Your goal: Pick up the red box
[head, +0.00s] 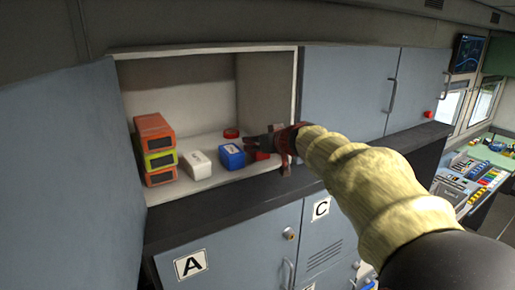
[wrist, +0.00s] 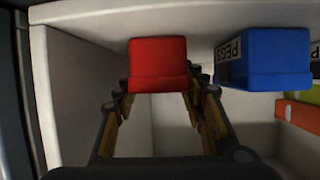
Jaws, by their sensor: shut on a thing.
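The red box (wrist: 158,62) sits between the two fingers of my gripper (wrist: 160,88) in the wrist view, and the gripper is shut on it. In the head view my gripper (head: 268,145) reaches into the open cabinet from the right. Only a small part of the red box (head: 262,156) shows there, beside the blue box; the gripper hides the rest. I cannot tell whether the box touches the shelf.
A blue box (head: 232,156) labelled PEGS stands close beside the red box. A white box (head: 196,164) and a stack of orange and green boxes (head: 159,160) stand further left. A round red item (head: 231,133) lies behind. The cabinet's side wall (wrist: 65,95) is near my gripper.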

